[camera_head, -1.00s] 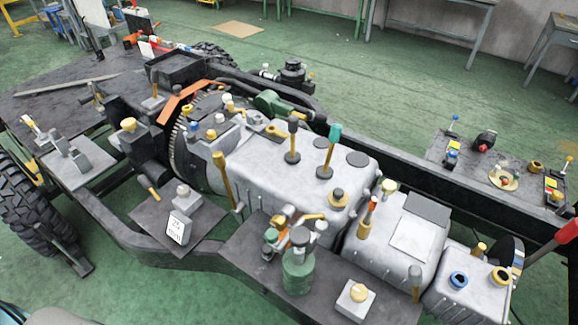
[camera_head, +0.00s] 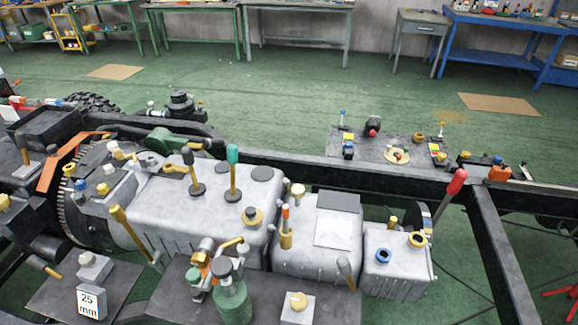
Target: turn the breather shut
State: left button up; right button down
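No part is labelled as the breather, and I cannot tell for certain which fitting it is. Small fittings on the grey gearbox housing (camera_head: 215,235) include a brass knob on a dark round base (camera_head: 252,216), a pale-yellow capped fitting (camera_head: 297,190) and an orange-tipped brass fitting (camera_head: 286,228). Two levers, one black-topped (camera_head: 188,157) and one green-topped (camera_head: 233,155), stand upright on the housing. A blue ring cap (camera_head: 383,255) and a yellow ring cap (camera_head: 416,240) sit on the small box at the right end. Neither of my grippers is in view.
A green bottle (camera_head: 232,303) with valves and a white block with a yellow knob (camera_head: 298,306) stand on the near plate. A red-handled lever (camera_head: 456,183) leans up at the right. Dark frame rails (camera_head: 495,260) cross the chassis. The green floor behind is mostly open.

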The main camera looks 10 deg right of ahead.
aim_at(297, 191)
jog(key=j+z, duration=0.2)
jog(key=j, duration=1.15)
jog(key=k, duration=0.05)
